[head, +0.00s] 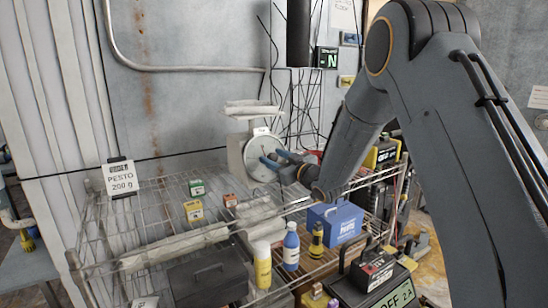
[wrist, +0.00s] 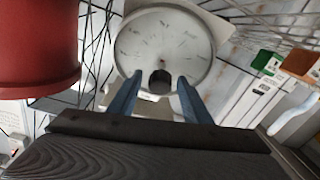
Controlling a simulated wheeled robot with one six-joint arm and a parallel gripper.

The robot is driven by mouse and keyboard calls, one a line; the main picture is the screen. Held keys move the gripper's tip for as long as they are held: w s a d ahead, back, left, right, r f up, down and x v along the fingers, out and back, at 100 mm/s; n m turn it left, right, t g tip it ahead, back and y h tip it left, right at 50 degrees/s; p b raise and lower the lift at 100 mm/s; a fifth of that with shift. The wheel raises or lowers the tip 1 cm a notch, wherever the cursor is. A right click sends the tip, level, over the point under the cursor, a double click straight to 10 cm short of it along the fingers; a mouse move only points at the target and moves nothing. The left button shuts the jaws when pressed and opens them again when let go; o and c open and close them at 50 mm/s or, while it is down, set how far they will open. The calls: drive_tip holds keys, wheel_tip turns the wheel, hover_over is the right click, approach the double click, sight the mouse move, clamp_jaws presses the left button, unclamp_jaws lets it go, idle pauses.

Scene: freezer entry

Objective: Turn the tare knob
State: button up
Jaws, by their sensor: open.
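A pale dial scale (head: 236,152) with a pan on top stands at the back of the wire rack in the head view. In the wrist view its round dial (wrist: 163,42) fills the upper middle. The dark tare knob (wrist: 160,80) sits at the dial's lower edge. My gripper (wrist: 159,85) is open, with one blue finger left of the knob and one right of it. I cannot tell whether either finger touches it. In the head view my gripper (head: 271,158) is in front of the dial and hides the knob.
A large red cylinder (wrist: 38,45) is close on the left in the wrist view. Small boxes (head: 194,210) lie on the rack (head: 130,235). A blue case (head: 336,222), a blue bottle (head: 291,247) and a yellow bottle (head: 263,268) stand nearer. Black wires hang behind the scale.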

drive_tip(key=c, duration=1)
drive_tip(key=shift+a+m, duration=0.1)
drive_tip(key=shift+m, duration=0.4)
drive_tip(key=m+h, duration=0.1)
drive_tip(key=m, duration=0.1)
drive_tip(key=m+t+h+b, duration=0.1)
drive_tip(key=m, duration=0.2)
drive_tip(key=shift+t, duration=0.3)
drive_tip(key=m+h, duration=0.1)
drive_tip(key=m, duration=0.2)
drive_tip(key=m+h, duration=0.1)
drive_tip(key=m, duration=0.2)
drive_tip(key=shift+h, duration=0.4)
drive_tip(key=shift+m, duration=0.3)
drive_tip(key=o, duration=1)
